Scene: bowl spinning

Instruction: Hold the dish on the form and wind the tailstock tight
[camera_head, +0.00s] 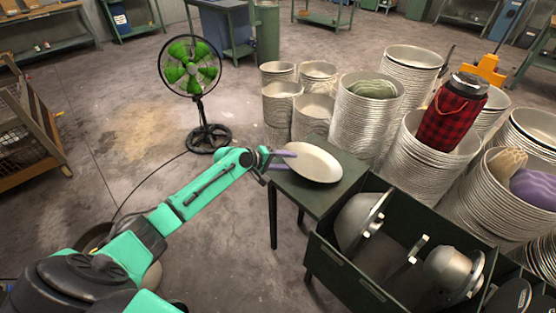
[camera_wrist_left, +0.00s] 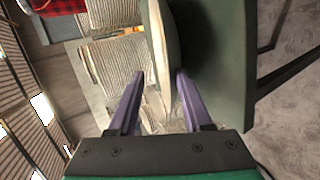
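A pale, shallow dish (camera_head: 313,162) rests on a small dark green table (camera_head: 330,197), slightly overhanging its left edge. My left gripper (camera_head: 291,160) is at the dish's left rim with its purple fingers apart. In the left wrist view the dish's rim (camera_wrist_left: 160,50) comes down between the open fingers (camera_wrist_left: 160,74), nearer the right finger; contact cannot be told. A grey domed form (camera_head: 352,220) sits at the left end of a dark green machine bed. A rounded grey tailstock part (camera_head: 453,272) faces it from the right. My right gripper is not in view.
Tall stacks of pale bowls (camera_head: 365,118) stand behind and right of the table, one holding a red plaid flask (camera_head: 447,120). The machine's dark green bed (camera_head: 345,280) stands right of the table. A green fan (camera_head: 190,68) stands behind my arm. Open floor lies left.

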